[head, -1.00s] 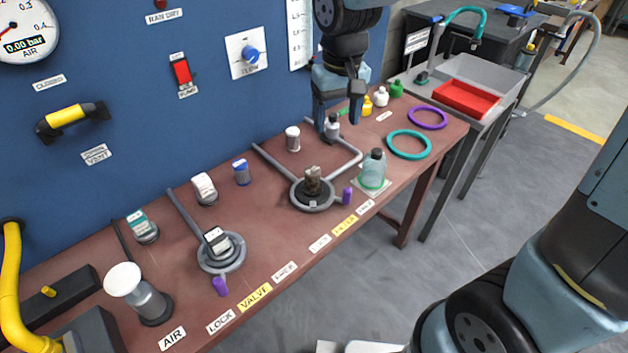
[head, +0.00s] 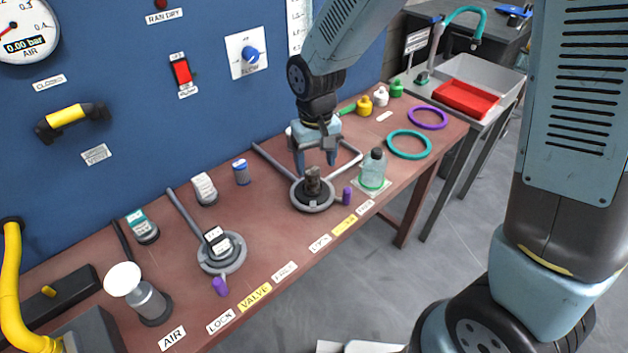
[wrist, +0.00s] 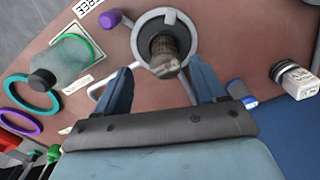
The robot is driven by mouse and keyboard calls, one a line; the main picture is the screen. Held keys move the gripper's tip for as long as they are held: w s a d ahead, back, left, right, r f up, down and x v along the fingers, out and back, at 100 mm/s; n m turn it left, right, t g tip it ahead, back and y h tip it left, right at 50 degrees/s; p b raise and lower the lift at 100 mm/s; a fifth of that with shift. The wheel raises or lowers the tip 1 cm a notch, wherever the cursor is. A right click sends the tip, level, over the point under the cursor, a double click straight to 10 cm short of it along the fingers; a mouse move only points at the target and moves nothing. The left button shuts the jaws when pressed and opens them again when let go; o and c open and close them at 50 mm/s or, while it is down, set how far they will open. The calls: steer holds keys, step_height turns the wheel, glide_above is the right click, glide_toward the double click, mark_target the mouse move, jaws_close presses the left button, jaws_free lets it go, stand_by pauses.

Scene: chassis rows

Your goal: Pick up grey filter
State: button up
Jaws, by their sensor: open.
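A grey-brown, dirty-looking cylinder, which appears to be the grey filter (head: 313,180), stands upright in a round dark holder with a grey ring (head: 311,205). In the wrist view the filter (wrist: 164,55) is just ahead of my gripper (wrist: 160,70), roughly centred between the two blue fingers. My gripper (head: 316,162) points down above the holder in the head view, open and empty. Whether the fingertips reach down beside the filter's top is hard to tell; no contact shows.
A teal-tinted bottle (head: 373,170) stands close to the right of the holder, and a purple handle (head: 346,196) sits at its front right. A blue-capped container (head: 241,172) stands to the left. The blue panel (head: 200,125) rises behind the bench.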

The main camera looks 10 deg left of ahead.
mark_target(312, 170)
steer(key=shift+w+a+f, duration=0.1)
steer(key=shift+a+f, duration=0.15)
steer(key=shift+f, duration=1.05)
steer(key=shift+a+f, duration=0.2)
steer(key=shift+f, duration=1.1)
steer(key=shift+c, duration=0.5)
steer(key=c, duration=1)
